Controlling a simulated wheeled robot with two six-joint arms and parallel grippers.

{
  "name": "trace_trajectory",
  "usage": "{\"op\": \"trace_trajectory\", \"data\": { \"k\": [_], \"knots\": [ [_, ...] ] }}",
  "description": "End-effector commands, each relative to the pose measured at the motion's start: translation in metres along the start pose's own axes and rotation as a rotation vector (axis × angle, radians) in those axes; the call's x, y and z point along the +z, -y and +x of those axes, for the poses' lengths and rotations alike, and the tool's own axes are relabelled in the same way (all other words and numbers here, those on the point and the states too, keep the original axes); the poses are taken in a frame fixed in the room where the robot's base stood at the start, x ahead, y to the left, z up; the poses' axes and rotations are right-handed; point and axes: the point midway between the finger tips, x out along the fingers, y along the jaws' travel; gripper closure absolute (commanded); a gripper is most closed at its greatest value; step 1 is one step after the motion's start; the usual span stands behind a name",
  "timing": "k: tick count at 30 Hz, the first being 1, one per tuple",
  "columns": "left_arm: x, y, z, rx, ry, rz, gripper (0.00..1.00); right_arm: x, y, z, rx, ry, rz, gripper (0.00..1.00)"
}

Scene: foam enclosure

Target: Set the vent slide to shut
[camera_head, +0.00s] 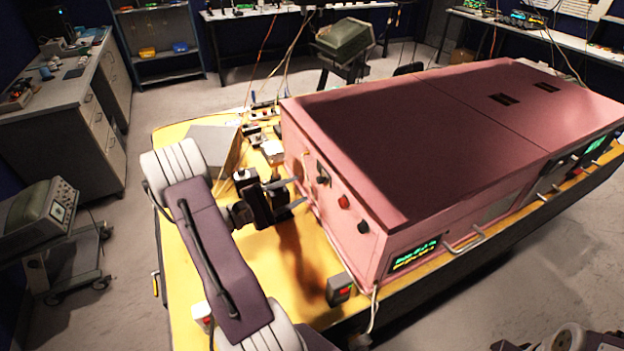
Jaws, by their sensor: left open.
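The vent slide seems to be the small dark plate with a black knob (322,177) on the left end face of the pink enclosure (350,252). Its exact setting is too small to read. I cannot tell whether a fingertip touches the face. My right gripper is out of view; only part of my right arm shows at the bottom right.
A red knob (343,202) and a black knob (363,227) sit beside the plate. A green-lit display (414,256) and handles line the front face. Small parts and a grey box (212,146) crowd the yellow tabletop (262,262) behind my left arm. A small dark box (339,289) stands near its front edge.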

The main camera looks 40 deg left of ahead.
Motion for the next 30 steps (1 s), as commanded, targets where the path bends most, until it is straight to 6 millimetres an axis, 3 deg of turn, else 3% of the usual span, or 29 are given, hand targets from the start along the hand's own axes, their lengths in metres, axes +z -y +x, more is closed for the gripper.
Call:
{"op": "trace_trajectory", "data": {
  "k": [3,7,17,22,30],
  "knots": [
    [0.003,-0.001,0.026,-0.004,0.003,-0.001,0.56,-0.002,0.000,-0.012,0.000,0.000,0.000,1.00],
    [0.002,-0.001,0.044,-0.002,0.002,-0.001,0.56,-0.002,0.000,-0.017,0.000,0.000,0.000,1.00],
    [0.000,0.000,0.052,0.000,-0.001,0.001,0.56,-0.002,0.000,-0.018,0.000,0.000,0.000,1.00],
    [0.000,0.000,0.052,0.000,-0.001,0.000,0.98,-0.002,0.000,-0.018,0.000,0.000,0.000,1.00],
    [0.000,0.001,0.052,-0.001,-0.001,0.000,1.00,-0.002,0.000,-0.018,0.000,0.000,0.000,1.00]
  ]
}}
